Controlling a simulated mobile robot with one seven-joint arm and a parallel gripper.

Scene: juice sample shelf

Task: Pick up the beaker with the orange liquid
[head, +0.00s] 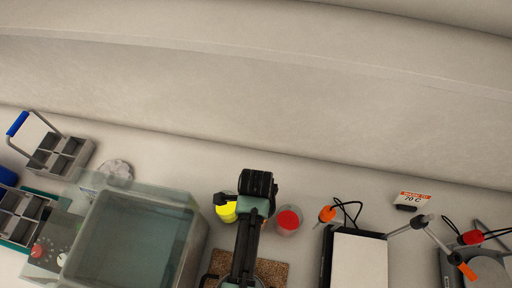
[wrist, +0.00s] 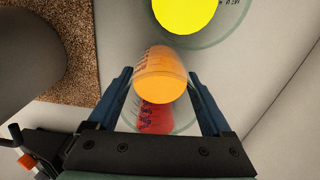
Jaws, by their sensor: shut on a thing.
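The beaker with the orange liquid (wrist: 160,75) is between the two fingers of my gripper (wrist: 163,100) in the wrist view, and the gripper is shut on it. In the head view my gripper (head: 258,188) hides this beaker. A beaker with yellow liquid (head: 227,212) stands just left of my gripper; in the wrist view it (wrist: 186,12) is at the top, close to the orange one. A beaker with red liquid (head: 289,220) stands just right of my gripper. In the wrist view red liquid (wrist: 155,117) shows below the orange, partly through glass.
A brown cork-like mat (head: 271,269) lies under my arm. A water-bath-like tank (head: 200,240) stands left of it. Grey carriers (head: 62,160) are at the far left. A white-topped device (head: 358,262), a sign (head: 412,199) and cabled probes (head: 327,213) are on the right. A wall runs behind.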

